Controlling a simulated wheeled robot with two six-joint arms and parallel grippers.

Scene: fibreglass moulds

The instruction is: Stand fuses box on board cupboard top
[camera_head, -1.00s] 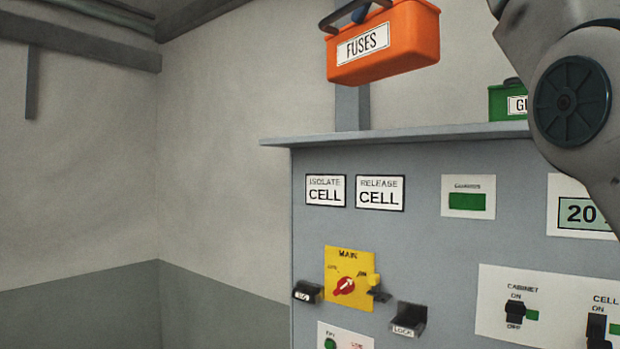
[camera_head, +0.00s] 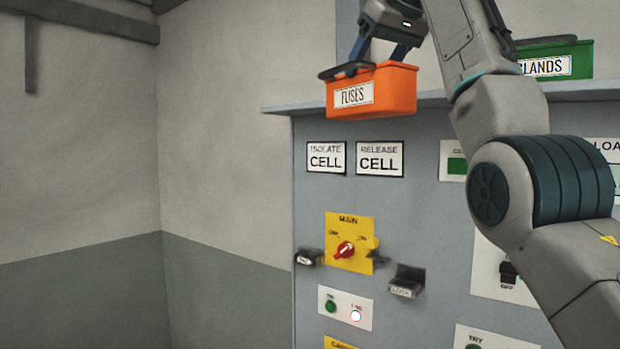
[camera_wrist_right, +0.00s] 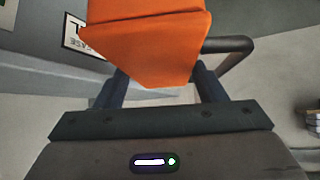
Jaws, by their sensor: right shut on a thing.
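The orange fuses box (camera_head: 395,92) with a white FUSES label and dark handle hangs from my right gripper (camera_head: 377,58). That gripper is shut on it, seemingly at the handle; the exact grip is partly hidden. In the head view the box overlaps the front edge of the board cupboard top (camera_head: 285,108), near its left end. Whether it touches the ledge I cannot tell. In the right wrist view the orange box (camera_wrist_right: 150,45) fills the space at the fingers. My left gripper is not in view.
A green GLANDS box (camera_head: 580,58) stands on the cupboard top to the right, partly behind my right arm. The grey cupboard front (camera_head: 420,220) carries labels, switches and small protruding brackets (camera_head: 407,281). Bare wall lies to the left.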

